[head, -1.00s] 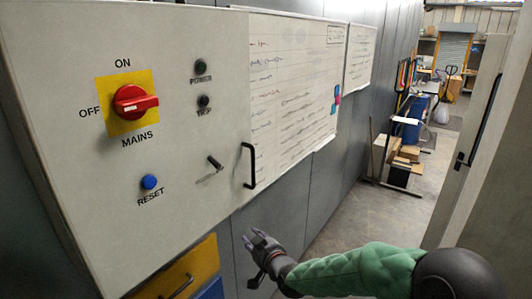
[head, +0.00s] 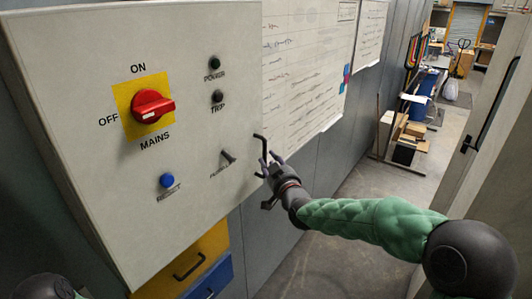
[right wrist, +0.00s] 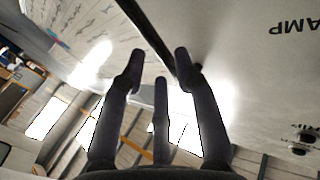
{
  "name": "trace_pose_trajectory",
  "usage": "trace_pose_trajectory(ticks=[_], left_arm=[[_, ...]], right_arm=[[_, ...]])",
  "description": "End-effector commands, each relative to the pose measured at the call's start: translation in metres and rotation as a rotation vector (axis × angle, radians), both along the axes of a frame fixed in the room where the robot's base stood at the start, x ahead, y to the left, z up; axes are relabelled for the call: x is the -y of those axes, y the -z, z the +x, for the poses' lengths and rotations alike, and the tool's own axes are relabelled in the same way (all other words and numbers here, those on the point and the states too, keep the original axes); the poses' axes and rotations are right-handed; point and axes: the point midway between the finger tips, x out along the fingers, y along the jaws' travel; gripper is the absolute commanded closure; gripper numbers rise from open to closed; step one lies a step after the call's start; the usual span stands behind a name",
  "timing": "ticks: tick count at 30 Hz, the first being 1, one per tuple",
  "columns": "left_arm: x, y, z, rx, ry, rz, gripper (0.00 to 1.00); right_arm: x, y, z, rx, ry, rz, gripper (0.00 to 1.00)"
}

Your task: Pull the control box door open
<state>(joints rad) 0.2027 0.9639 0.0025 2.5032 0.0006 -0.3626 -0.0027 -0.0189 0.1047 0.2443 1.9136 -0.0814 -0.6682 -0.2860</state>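The control box (head: 75,150) is a large pale cabinet at the left of the head view, its door face looking shut. Its black bar handle (head: 257,145) is at the door's right edge. My right gripper (head: 269,164) is at the lower part of the handle, partly covering it. In the right wrist view the handle (right wrist: 150,30) runs diagonally by the fingertips, between the two outer ones. The right fingers (right wrist: 160,62) are spread and not closed on it. Whether they touch it I cannot tell. My left gripper is out of view.
The door carries a red mains switch (head: 152,106), a blue reset button (head: 167,180) and a small black lever (head: 228,157). Yellow (head: 190,262) and blue (head: 212,280) drawers sit below.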

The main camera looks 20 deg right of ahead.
Motion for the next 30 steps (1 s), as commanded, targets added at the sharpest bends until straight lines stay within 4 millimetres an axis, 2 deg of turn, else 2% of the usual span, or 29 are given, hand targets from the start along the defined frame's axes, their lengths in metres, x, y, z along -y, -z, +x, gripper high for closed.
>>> trace_pose_trajectory(ticks=[3, 10, 23, 27, 30], left_arm=[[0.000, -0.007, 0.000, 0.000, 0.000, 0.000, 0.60], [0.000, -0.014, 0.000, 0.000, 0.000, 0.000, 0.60], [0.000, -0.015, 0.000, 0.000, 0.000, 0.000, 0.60], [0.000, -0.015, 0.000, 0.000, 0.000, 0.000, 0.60], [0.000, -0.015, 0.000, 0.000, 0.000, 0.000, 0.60]], right_arm=[[-0.001, -0.001, 0.016, -0.001, 0.000, 0.000, 0.68], [-0.003, -0.001, 0.036, 0.000, 0.000, 0.000, 0.68], [-0.003, 0.000, 0.042, 0.000, 0.000, 0.000, 0.68], [-0.003, 0.000, 0.042, 0.000, 0.000, 0.000, 1.00], [-0.003, 0.000, 0.042, 0.000, 0.000, 0.000, 1.00]])
